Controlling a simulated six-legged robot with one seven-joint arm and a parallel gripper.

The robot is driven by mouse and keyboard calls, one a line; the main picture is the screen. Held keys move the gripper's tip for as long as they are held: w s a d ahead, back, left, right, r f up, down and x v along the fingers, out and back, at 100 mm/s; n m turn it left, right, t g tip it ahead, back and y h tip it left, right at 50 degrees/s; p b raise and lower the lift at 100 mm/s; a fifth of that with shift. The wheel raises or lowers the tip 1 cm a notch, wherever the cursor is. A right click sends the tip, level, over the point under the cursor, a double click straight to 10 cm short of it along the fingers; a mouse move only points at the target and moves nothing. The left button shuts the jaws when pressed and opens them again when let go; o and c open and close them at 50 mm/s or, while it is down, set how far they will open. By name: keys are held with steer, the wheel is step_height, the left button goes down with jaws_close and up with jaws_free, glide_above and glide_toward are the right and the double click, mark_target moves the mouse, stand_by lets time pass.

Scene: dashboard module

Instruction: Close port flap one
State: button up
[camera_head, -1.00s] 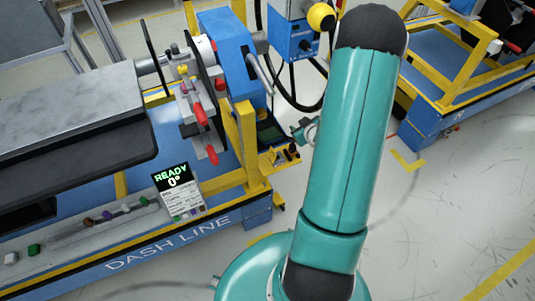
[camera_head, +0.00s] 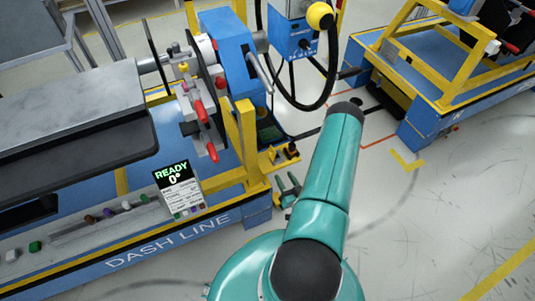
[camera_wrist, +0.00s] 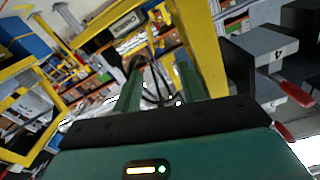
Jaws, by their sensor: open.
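I cannot make out port flap one in either view. The grey dashboard module (camera_head: 75,110) lies along the left of the head view, held in a blue and yellow fixture. My gripper (camera_wrist: 158,82) is open and empty in the wrist view, its two green fingers apart. In the head view my gripper (camera_head: 288,188) shows small and low, just right of the fixture's yellow end frame, partly hidden by my arm. It is clear of the module.
Red-handled clamps (camera_head: 203,112) stand at the module's end, beside a yellow post (camera_head: 247,140). A blue control box (camera_head: 296,38) with a hanging black cable is behind. Another fixture (camera_head: 440,75) stands right; open floor lies front right.

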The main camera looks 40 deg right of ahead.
mark_target(272, 155)
steer(key=x, duration=1.3)
steer(key=shift+w+d, duration=0.1)
steer(key=shift+w, duration=0.05)
steer(key=c, duration=0.9)
